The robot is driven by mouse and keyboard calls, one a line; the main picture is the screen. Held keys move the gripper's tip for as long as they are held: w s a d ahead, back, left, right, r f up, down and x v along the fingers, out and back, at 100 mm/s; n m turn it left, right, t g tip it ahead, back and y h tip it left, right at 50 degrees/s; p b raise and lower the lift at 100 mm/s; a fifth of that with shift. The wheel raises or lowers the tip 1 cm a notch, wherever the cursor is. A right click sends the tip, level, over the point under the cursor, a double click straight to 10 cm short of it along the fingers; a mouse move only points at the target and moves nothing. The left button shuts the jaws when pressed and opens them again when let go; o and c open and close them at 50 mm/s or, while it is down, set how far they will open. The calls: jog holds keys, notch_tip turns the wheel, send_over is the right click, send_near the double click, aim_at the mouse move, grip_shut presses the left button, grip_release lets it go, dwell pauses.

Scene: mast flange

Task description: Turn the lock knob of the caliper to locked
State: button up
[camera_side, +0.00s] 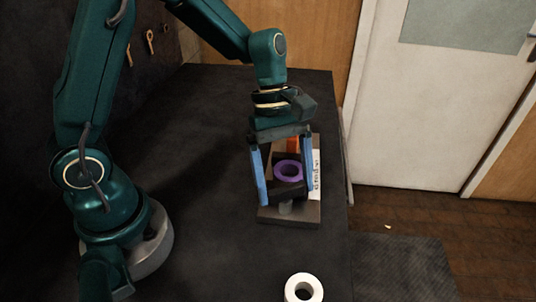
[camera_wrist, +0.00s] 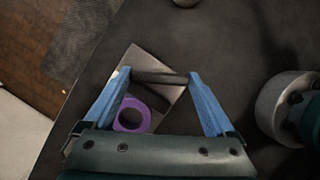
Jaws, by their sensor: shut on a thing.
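My gripper (camera_side: 286,197) reaches down over a grey plate (camera_side: 290,215) on the dark table. Its two blue fingers stand wide apart, with a dark bar (camera_side: 287,190) spanning between their tips. The wrist view shows the same bar (camera_wrist: 160,77) between the fingertips (camera_wrist: 159,76), held across its length. A purple ring (camera_side: 288,171) is beside the bar, over the plate; it also shows in the wrist view (camera_wrist: 131,114). A small grey cylinder (camera_side: 285,208) shows just below the bar. I cannot make out a caliper or its lock knob for certain.
An orange piece (camera_side: 293,145) and a white printed label (camera_side: 315,174) are at the plate, partly behind my gripper. A white ring (camera_side: 304,288) lies near the table's front. The table's right edge runs close beside the plate.

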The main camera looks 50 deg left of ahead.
jog(key=m+g, duration=0.1)
jog(key=m, duration=0.3)
jog(key=shift+w, duration=0.15)
jog(key=m+g+y, duration=0.1)
jog(key=m, duration=0.2)
jog(key=shift+d+m, duration=0.15)
jog(key=shift+m, duration=0.15)
jog(key=m, duration=0.1)
jog(key=m+g+y, duration=0.1)
jog(key=m, duration=0.1)
jog(key=shift+w+d+m+y, duration=0.1)
jog(key=shift+m+y, duration=0.2)
jog(key=shift+d+r+m+y, duration=0.1)
jog(key=shift+m+y, duration=0.6)
jog(key=shift+m, duration=1.1)
jog(key=o, duration=1.1)
jog(key=shift+c, duration=0.2)
jog(key=shift+v, duration=2.55)
